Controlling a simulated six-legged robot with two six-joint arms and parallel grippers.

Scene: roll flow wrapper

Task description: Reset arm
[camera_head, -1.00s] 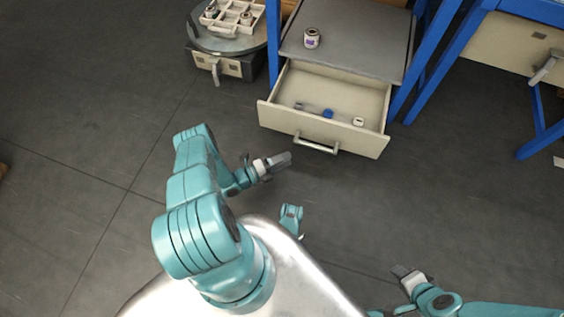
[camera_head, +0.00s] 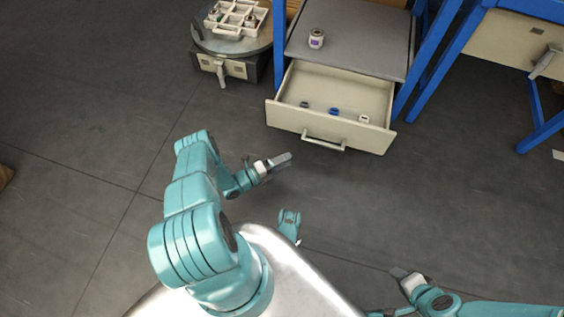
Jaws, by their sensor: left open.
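My left arm comes in from the lower left of the head view, bent at the elbow. Its left gripper (camera_head: 279,162) is open and empty over the dark floor, in front of the open drawer and apart from it. My right gripper (camera_head: 402,276) is at the lower right, low over the floor, with its arm running to the right edge. I cannot tell how its jaws stand.
The open drawer (camera_head: 289,118) holds several small items. A small container (camera_head: 316,38) stands on the grey top above it. A compartment tray (camera_head: 239,34) sits on a round stand at the upper left. Blue frame legs (camera_head: 445,75) stand at the right.

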